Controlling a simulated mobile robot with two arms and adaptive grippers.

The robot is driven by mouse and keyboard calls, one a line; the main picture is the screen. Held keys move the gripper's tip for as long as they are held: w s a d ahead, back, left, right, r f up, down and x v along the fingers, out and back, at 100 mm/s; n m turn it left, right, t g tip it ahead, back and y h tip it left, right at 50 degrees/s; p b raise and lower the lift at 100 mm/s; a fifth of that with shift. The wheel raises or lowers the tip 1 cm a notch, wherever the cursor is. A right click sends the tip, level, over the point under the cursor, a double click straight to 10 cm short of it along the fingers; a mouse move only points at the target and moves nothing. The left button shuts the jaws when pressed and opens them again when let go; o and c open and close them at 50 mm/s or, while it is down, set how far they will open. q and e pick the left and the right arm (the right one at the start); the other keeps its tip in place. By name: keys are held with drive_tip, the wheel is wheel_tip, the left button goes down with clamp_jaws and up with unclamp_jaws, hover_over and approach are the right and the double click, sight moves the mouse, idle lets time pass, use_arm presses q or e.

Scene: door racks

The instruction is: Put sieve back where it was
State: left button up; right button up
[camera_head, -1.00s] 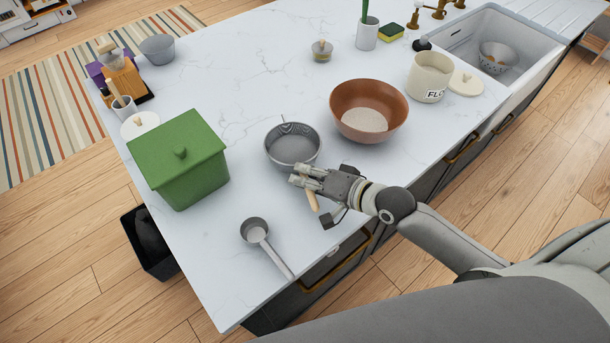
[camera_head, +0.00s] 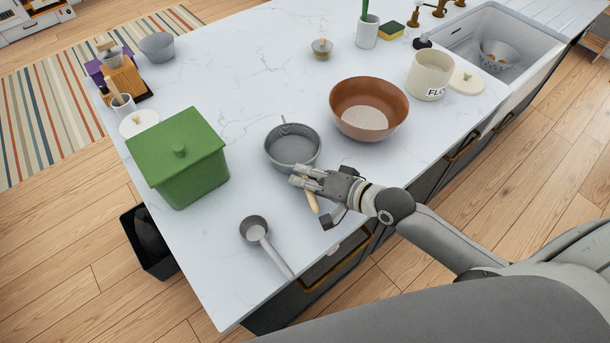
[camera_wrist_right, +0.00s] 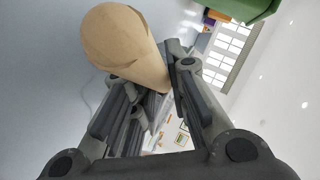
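The sieve (camera_head: 293,149) is a round grey mesh bowl with a wooden handle, at the near side of the white counter, left of the brown bowl (camera_head: 388,97). Its handle points toward the counter's front edge. My right gripper (camera_head: 303,176) lies across the handle just in front of the sieve's rim. In the right wrist view the pale wooden handle (camera_wrist_right: 124,47) reaches in between the fingers, which look closed around its narrower part. Whether the sieve touches the counter is hard to tell. My left gripper is not in view.
The brown bowl holds a pale powder. A flour jar (camera_head: 430,76) and sink (camera_head: 520,35) are at right. The counter behind the sieve is clear.

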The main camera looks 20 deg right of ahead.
drive_tip(key=o, duration=0.5)
drive_tip(key=shift+c, duration=0.2)
drive_tip(key=shift+s, duration=0.1)
drive_tip(key=v, duration=1.2)
drive_tip(key=shift+d, duration=0.1)
